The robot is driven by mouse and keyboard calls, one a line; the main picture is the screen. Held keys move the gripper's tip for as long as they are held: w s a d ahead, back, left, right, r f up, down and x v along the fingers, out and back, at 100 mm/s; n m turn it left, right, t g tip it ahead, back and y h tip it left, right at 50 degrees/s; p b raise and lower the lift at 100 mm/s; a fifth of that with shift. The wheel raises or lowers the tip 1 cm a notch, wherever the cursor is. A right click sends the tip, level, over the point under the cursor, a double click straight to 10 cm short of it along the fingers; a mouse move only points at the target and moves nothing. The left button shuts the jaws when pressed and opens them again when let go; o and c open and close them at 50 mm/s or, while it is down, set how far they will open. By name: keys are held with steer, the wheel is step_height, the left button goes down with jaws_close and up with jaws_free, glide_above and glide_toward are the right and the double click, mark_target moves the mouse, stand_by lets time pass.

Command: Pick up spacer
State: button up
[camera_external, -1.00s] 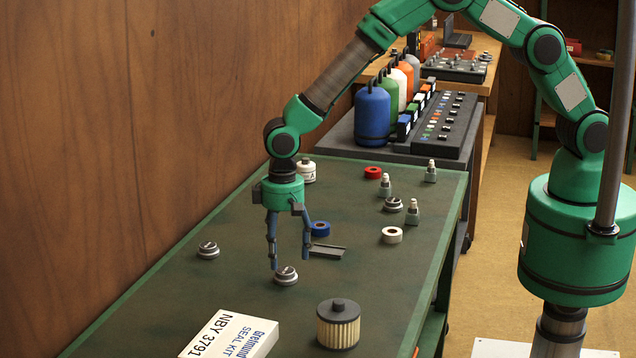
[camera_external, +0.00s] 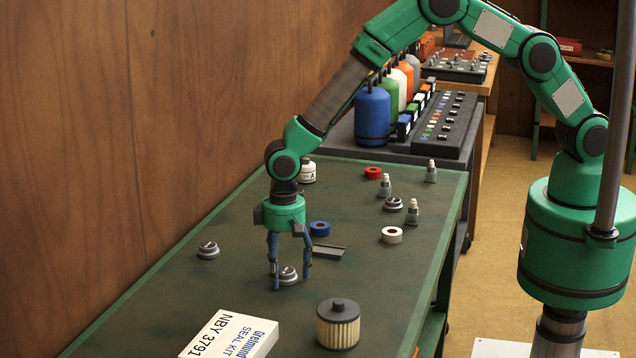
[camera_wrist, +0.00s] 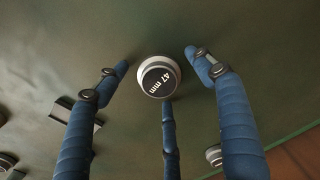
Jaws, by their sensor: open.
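A low round grey spacer with a dark top (camera_external: 288,273) stands on the green table between the fingers of my gripper (camera_external: 291,281). In the wrist view the spacer (camera_wrist: 157,77) shows the print "47 mm" on its dark top and a pale rim. My three blue fingers are spread around it, apart from it, with the gripper (camera_wrist: 158,72) open and empty. In the outside view one finger partly covers the spacer's edge. Similar spacers stand at the left (camera_external: 208,250) and farther back (camera_external: 393,204); their prints cannot be read.
A seal kit box (camera_external: 232,335) and a ribbed filter (camera_external: 338,325) stand nearer the camera. A blue ring (camera_external: 319,229), a grey angled plate (camera_external: 328,251) and a white ring (camera_external: 391,235) lie behind my gripper. The wooden wall (camera_external: 90,130) borders the table's left side.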

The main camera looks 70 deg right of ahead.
mark_target(284, 270)
stand_by(0.3)
steer(key=c, duration=1.4)
steer(key=shift+r, duration=0.1)
steer(key=shift+r, duration=0.7)
step_height(284, 270, up, 2)
steer(key=shift+r+p, duration=0.15)
steer(key=shift+p, duration=0.25)
steer(key=s+d, duration=0.2)
steer(key=s, duration=0.3)
steer(key=s+d+p, duration=0.1)
steer(key=s+d, duration=0.1)
steer(key=s, duration=0.2)
steer(key=s+d+r, duration=0.1)
steer(key=s+d, duration=0.1)
steer(key=s, duration=0.3)
steer(key=shift+s+d+r, duration=0.1)
steer(key=shift+s+d, duration=0.2)
steer(key=shift+d, duration=0.05)
